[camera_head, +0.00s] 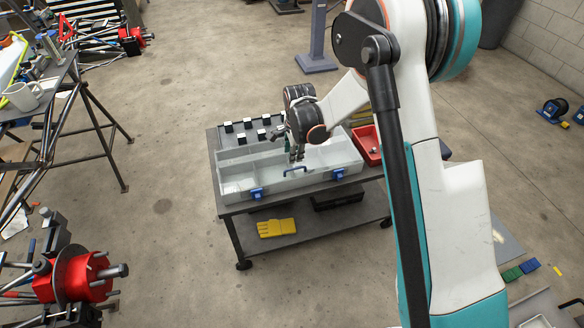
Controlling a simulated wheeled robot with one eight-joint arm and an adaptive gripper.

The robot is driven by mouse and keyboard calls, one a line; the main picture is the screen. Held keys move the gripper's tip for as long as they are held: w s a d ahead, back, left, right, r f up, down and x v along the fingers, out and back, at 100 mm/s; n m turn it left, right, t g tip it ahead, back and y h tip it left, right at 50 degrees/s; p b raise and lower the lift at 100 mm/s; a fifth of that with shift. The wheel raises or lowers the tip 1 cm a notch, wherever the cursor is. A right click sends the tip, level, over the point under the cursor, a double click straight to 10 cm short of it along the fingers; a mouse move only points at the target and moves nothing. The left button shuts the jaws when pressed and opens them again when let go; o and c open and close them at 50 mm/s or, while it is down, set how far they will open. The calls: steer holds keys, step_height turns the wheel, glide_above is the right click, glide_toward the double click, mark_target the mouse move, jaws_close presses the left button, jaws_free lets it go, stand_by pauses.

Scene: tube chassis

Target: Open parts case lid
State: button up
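The parts case (323,178) is a pale grey, partly see-through box on a small dark wheeled table. Dividers and compartments show from above; I cannot tell how the clear lid stands. My gripper (294,155) points down over the middle of the case, just behind the handle. It is small and dark here, and its wrist hides part of the case behind. I cannot tell whether its fingers touch the case or how far apart they are.
A dark tray with black-and-white blocks (247,125) lies behind the case, and a red bin (368,145) stands at its right. A workbench with a mug (20,97) stands left. Open floor surrounds the table's front.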

mark_target(292, 169)
steer(key=f+b, duration=0.1)
steer(key=f, duration=0.2)
steer(key=w+f+b, duration=0.1)
steer(key=f, duration=0.5)
steer(key=shift+w+a+b, duration=0.15)
steer(key=shift+w+b, duration=0.25)
jaws_close()
